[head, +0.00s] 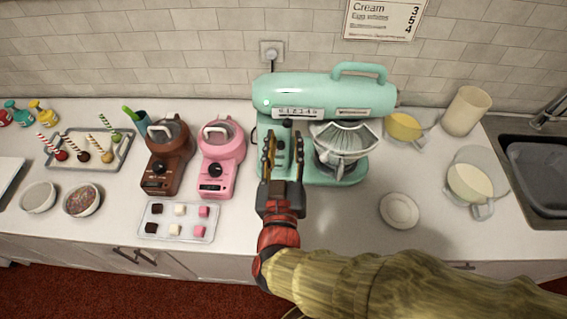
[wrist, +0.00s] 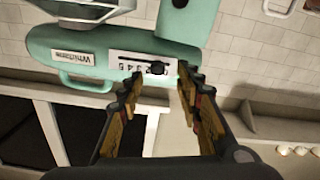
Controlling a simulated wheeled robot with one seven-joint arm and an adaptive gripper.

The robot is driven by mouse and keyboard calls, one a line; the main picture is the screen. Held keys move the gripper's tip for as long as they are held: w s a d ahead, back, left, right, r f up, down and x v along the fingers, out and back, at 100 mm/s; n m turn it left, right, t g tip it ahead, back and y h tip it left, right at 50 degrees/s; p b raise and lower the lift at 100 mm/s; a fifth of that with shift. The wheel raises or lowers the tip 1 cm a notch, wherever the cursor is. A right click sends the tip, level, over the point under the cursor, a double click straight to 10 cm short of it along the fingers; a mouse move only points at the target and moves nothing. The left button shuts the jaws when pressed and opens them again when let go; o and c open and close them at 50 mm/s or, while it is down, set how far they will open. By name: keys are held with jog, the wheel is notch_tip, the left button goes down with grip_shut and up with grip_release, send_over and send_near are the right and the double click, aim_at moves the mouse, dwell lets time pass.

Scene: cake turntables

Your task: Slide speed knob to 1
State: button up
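The mint-green stand mixer (head: 325,92) stands against the tiled wall in the head view. Its white speed panel (head: 310,113) has printed numbers and a slot. The black speed knob (wrist: 156,68) shows on the panel in the wrist view, where the mixer appears upside down. The knob sits toward the panel's right side there; the exact number at it is too small to tell. My gripper (head: 283,136) is in front of the mixer's left part, fingers pointing at the panel. Its fingers (wrist: 160,76) are apart, one on each side of the knob; contact is not clear.
The mixer's bowl and whisk guard (head: 342,142) stand just right of my gripper. A pink machine (head: 220,165) and a brown one (head: 167,165) stand to the left. A sweets tray (head: 180,221) lies in front of them. A small white dish (head: 399,210) is at right.

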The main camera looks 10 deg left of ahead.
jog(key=v, duration=0.6)
jog(key=shift+s, duration=0.4)
jog(key=s+a+f+n+g+y, duration=0.4)
jog(key=s+a+f+g+y, duration=0.1)
jog(key=s+a+f+g, duration=0.8)
jog(key=w+d+r+m+h, duration=0.3)
jog(key=d+r, duration=0.1)
jog(key=d, duration=0.9)
jog(key=w+d+r+m+h, duration=0.2)
jog(key=d+r, duration=0.3)
jog(key=d, duration=0.9)
jog(key=w+d+r+m+t+h, duration=0.1)
jog(key=w+d+r+m+h, duration=0.2)
jog(key=d, duration=1.1)
jog(key=shift+w+d+r+m+h, duration=0.35)
jog(key=shift+w+r, duration=0.25)
jog(key=shift+r, duration=0.3)
